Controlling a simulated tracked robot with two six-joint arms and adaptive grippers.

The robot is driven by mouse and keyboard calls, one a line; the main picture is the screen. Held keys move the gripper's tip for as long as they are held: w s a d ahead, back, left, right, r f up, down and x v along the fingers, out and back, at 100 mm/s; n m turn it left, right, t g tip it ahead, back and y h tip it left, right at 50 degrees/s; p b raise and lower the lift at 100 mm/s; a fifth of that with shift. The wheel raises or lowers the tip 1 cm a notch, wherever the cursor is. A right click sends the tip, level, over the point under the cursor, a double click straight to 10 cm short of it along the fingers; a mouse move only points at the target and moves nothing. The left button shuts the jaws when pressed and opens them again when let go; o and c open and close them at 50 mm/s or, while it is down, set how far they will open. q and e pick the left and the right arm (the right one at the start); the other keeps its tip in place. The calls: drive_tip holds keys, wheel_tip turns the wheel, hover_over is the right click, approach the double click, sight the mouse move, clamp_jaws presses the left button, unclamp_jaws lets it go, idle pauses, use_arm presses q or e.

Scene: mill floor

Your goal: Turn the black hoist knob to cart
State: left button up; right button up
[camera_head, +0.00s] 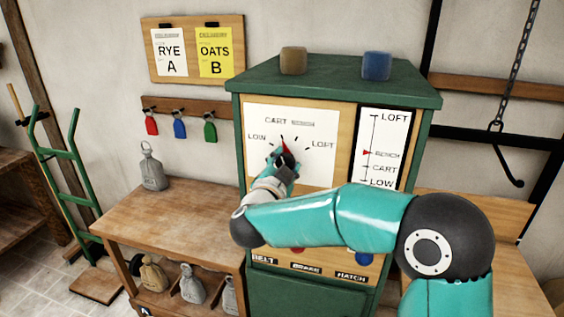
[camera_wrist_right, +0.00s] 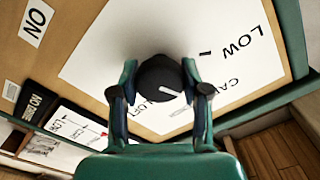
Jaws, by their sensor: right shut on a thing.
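The black hoist knob (camera_wrist_right: 158,76) sits on a white dial plate (camera_head: 262,115) on the front of the green cabinet. My right gripper (camera_wrist_right: 160,88) is shut on the knob, one finger on each side. In the head view the gripper (camera_head: 283,163) hides most of the knob. The plate reads LOW at left, CART at top and LOFT at right, with a small blurred label beside CART. In the wrist view the knob's white line points between CART and LOFT. A scale card (camera_head: 382,130) to the right has a red marker at BENCH. My left gripper is not in view.
Labels BELT, BRAKE and HATCH sit below the dial, partly behind my right arm. Two blocks, brown (camera_head: 293,60) and blue (camera_head: 376,65), stand on the cabinet top. A wooden bench (camera_head: 165,208) stands left, and a chain hook (camera_head: 508,165) hangs right.

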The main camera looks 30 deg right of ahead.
drive_tip(key=shift+d, duration=0.1)
drive_tip(key=o, duration=1.2)
drive_tip(key=shift+d+f, duration=0.1)
drive_tip(key=shift+c, duration=0.2)
drive_tip(key=shift+a, duration=0.2)
drive_tip(key=shift+s+a, duration=0.2)
drive_tip(key=v, duration=1.1)
drive_tip(key=shift+a, duration=0.15)
